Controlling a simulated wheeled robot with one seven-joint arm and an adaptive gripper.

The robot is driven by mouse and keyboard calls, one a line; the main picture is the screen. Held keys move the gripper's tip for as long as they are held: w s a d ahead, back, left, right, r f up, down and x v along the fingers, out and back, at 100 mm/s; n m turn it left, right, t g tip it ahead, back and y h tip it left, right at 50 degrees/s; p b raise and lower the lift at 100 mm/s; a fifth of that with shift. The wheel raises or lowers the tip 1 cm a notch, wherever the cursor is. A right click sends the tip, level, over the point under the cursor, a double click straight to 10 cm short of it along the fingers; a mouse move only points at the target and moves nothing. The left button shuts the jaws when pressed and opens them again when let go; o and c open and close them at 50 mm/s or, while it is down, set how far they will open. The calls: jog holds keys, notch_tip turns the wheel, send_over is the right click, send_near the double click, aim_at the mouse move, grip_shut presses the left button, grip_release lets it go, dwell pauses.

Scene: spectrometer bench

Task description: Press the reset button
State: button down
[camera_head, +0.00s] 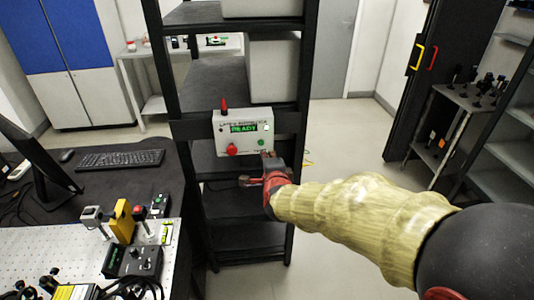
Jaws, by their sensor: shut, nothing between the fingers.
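A light grey control box (243,122) is mounted on the front of the dark shelf rack, with a green display reading READY. A red button (232,149) sits at its lower left and a small green button (261,142) at its lower right. A red lamp (224,104) stands on top. The picture does not show clearly which button is the reset button. My gripper (266,157) is shut and empty at the box's lower right corner, just below the green button. I cannot tell whether it touches the box.
The dark rack (296,130) stands behind the box, with large grey cases on its shelves. A desk with a keyboard (120,159) and an optical breadboard (40,245) with small instruments is at left. A cart (450,120) stands at right. Floor between is clear.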

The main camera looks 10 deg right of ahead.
jog(key=p+v, duration=0.1)
jog(key=v, duration=0.5)
jog(key=shift+s, duration=0.25)
jog(key=shift+r, duration=0.15)
dwell(0.3)
jog(key=s+a+f+n+g+y, duration=0.3)
jog(key=s+a+f+n+g, duration=0.2)
jog(key=s+f+n+g, duration=0.5)
jog(key=s+d+r+n+h, duration=0.1)
jog(key=s+d+r+n, duration=0.2)
jog(key=s, duration=0.5)
jog(key=s+d+r+n, duration=0.1)
jog(key=s+d+n, duration=0.3)
jog(key=s+n, duration=0.3)
jog(key=s+d+r+m+t+h, duration=0.1)
jog(key=s+d+r, duration=0.4)
jog(key=d+r, duration=0.1)
jog(key=shift+r+m, duration=0.3)
jog(key=shift+r, duration=0.2)
